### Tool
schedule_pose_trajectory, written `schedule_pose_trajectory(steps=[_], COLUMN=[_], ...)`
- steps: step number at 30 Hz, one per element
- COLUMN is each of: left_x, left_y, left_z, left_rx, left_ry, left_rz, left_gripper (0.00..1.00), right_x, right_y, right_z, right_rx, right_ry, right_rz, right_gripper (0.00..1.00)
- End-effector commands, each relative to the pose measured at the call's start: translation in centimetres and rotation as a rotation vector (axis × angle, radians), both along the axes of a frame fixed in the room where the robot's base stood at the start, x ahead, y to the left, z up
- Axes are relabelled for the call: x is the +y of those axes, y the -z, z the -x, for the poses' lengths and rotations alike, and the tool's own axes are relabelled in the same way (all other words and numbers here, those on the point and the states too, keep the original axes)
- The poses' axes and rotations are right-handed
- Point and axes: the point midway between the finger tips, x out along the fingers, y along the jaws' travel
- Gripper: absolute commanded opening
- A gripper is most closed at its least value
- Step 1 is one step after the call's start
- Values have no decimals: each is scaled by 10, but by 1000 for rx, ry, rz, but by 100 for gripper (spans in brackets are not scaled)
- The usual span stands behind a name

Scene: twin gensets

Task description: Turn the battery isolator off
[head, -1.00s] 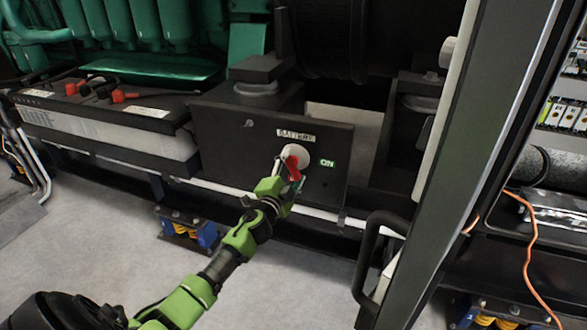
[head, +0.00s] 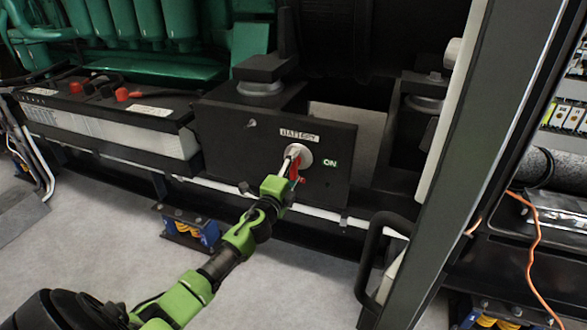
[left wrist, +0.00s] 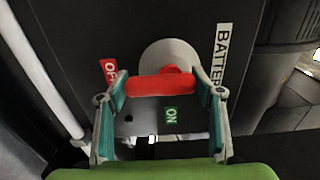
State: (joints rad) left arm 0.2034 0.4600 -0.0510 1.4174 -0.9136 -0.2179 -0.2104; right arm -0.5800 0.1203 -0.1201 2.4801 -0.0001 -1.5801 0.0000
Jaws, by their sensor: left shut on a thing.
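The battery isolator has a round pale dial (head: 303,152) with a red handle (left wrist: 160,87) on a dark panel (head: 225,140). My left gripper (left wrist: 160,92) is shut on the red handle, with one finger at each end of it in the left wrist view. There the handle lies crosswise in front of the dial. A green ON label (head: 330,163) is right of the dial in the head view. A red OFF label (left wrist: 109,71) shows left of the handle in the left wrist view; the head view does not show it. My right gripper is not in view.
A BATTERY label (head: 299,135) is above the dial. A battery (head: 110,125) with red terminal caps stands to the left. A dark upright post (head: 460,150) with a black handle (head: 367,255) stands to the right.

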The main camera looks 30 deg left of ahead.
Motion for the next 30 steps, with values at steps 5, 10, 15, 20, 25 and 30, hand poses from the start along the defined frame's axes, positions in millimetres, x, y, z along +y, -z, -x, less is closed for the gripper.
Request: schedule_pose_trajectory(steps=[5, 10, 15, 20, 25, 30], left_x=[0, 0, 0, 0, -3, -10], left_y=[2, 2, 1, 1, 2, 3], left_z=[0, 0, 0, 0, 11, 41], left_rx=[5, 5, 3, 3, 4, 5], left_ry=[1, 1, 1, 1, 1, 2], left_rz=[-11, -11, -9, -7, -8, -7], left_gripper=[39, 76, 78, 78, 78, 78], right_x=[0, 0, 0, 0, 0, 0], right_y=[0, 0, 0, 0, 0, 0], right_z=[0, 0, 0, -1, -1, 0], right_rx=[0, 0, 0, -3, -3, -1], right_ry=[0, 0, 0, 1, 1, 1], right_rz=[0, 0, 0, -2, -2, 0], right_gripper=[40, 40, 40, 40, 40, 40])
